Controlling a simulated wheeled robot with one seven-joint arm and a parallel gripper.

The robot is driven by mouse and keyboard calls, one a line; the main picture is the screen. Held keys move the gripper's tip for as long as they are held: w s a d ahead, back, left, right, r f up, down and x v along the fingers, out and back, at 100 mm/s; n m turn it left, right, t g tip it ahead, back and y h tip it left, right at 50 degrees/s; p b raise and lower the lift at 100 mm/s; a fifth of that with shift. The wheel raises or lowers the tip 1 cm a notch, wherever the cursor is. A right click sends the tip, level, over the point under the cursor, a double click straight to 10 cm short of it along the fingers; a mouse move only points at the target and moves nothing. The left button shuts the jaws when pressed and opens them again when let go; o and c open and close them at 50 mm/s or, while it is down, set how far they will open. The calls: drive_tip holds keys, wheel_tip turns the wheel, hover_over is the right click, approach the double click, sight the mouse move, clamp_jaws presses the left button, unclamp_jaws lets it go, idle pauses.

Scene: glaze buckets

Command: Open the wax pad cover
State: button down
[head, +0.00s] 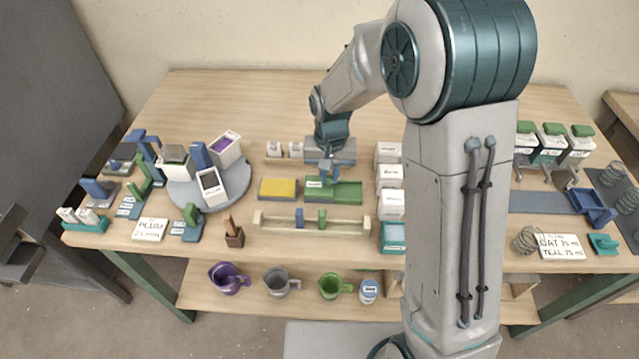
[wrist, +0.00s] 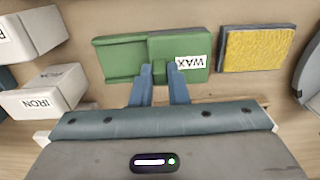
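The wax pad is a green box on the table. Its raised cover (wrist: 160,47) carries a white WAX label and sits beside a lower, rimmed green section (wrist: 122,62). In the head view the cover (head: 314,196) is at the left and the lower section (head: 350,193) at the right. My gripper (wrist: 160,72) points at the pad near where the two sections meet. Its two blue fingers are apart, with green between the tips. I cannot tell whether they touch the cover. In the head view my gripper (head: 327,180) is just above the pad.
A yellow pad (head: 278,189) lies beside the wax pad. White boxes (head: 390,178) stand on the other side. A wooden rail (head: 345,226) with a blue and a green block is in front. A turntable (head: 238,182) with containers is at the left. Bare table lies at the back left.

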drive_tip(key=shift+s+d, duration=0.1)
drive_tip(key=shift+d, duration=3.3)
drive_tip(key=c, duration=1.5)
unclamp_jaws()
wheel_tip(320, 180, up, 7)
drive_tip(key=p, duration=0.4)
drive_tip(key=shift+p, duration=0.3)
